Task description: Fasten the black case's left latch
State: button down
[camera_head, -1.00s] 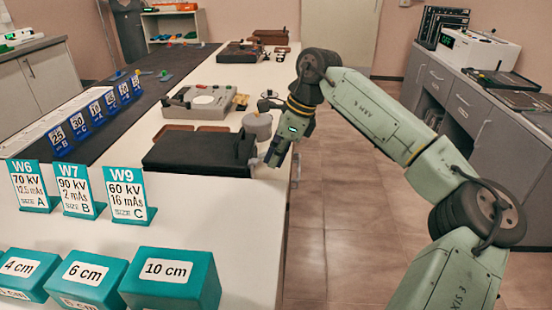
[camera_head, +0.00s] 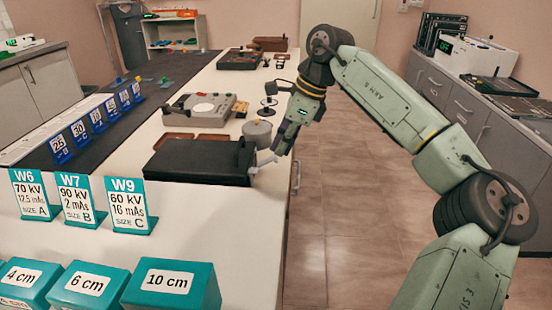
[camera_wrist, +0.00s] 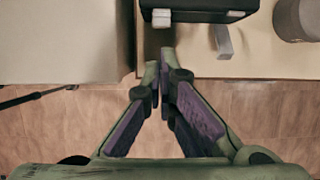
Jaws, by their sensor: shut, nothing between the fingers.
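The black case (camera_head: 198,160) lies closed on the white table, its latch side at the right edge. In the wrist view the case (camera_wrist: 205,6) is at the top. A pale latch (camera_wrist: 161,17) sits short against its side at left in that view. A second pale latch (camera_wrist: 223,42) at right reaches farther out from the case. My gripper (camera_head: 281,150) is shut and empty, just off the case's latch side. In the wrist view its fingertips (camera_wrist: 158,60) are together below the left-hand latch, with a visible gap. I cannot tell their height difference.
A grey cylinder (camera_head: 258,132) stands just behind the case. A grey device (camera_head: 200,107) is farther back. Teal signs (camera_head: 130,205) and teal blocks (camera_head: 172,281) stand at the front. Open floor (camera_head: 340,210) lies right of the table.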

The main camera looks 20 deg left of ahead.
jog(key=v, duration=0.7)
